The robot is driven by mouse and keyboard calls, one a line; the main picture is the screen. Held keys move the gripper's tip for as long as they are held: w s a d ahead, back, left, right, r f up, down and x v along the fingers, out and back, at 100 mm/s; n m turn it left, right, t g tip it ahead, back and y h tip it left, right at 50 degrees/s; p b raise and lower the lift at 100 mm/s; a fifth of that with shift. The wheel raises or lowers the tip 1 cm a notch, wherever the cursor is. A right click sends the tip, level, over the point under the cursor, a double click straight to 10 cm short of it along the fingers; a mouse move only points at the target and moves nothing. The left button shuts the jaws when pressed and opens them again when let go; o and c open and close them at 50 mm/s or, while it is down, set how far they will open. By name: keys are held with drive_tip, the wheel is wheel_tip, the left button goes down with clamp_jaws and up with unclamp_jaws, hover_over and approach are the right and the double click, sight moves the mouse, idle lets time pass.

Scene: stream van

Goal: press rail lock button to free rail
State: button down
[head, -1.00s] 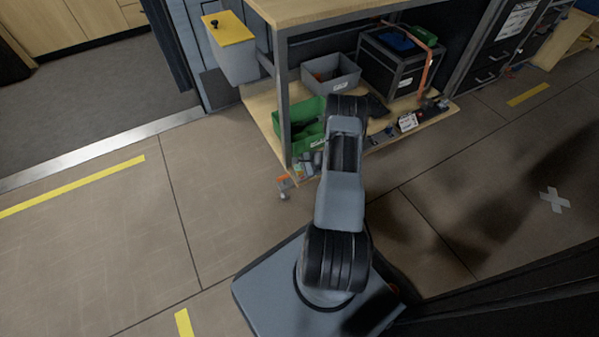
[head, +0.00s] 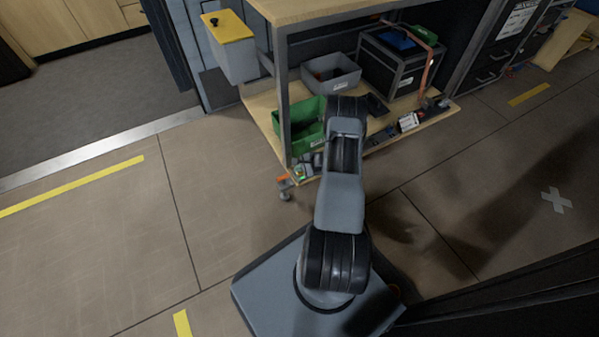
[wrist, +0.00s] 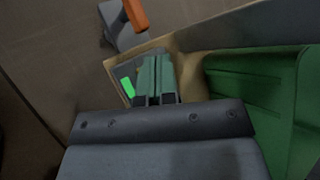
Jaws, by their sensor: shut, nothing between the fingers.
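A bright green patch (wrist: 128,87) shows on a small dark grey housing (wrist: 125,71) at the shelf corner in the wrist view. It also shows in the head view (head: 299,172). I cannot tell whether this patch is the rail lock button itself or a lamp beside it. My gripper (wrist: 157,60) is shut and empty, its two fingers side by side over the housing, just right of the green patch. The fingers hide part of the housing, and contact cannot be made out. In the head view my gripper is mostly hidden by my arm.
A green bin (wrist: 250,65) stands close right of my gripper. A grey bin (head: 345,82) and a black case (head: 385,75) stand farther back on the wooden shelf. A table leg (head: 282,110) rises nearby. An orange lever (wrist: 136,14) is by the caster. The left floor is clear.

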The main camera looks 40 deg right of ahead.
sight(300, 173)
drive_tip(key=shift+r, duration=0.1)
drive_tip(key=shift+r+p, duration=0.6)
drive_tip(key=shift+r, duration=0.3)
drive_tip(key=shift+r, duration=0.15)
drive_tip(key=shift+r+p, duration=1.9)
drive_tip(key=shift+r, duration=0.95)
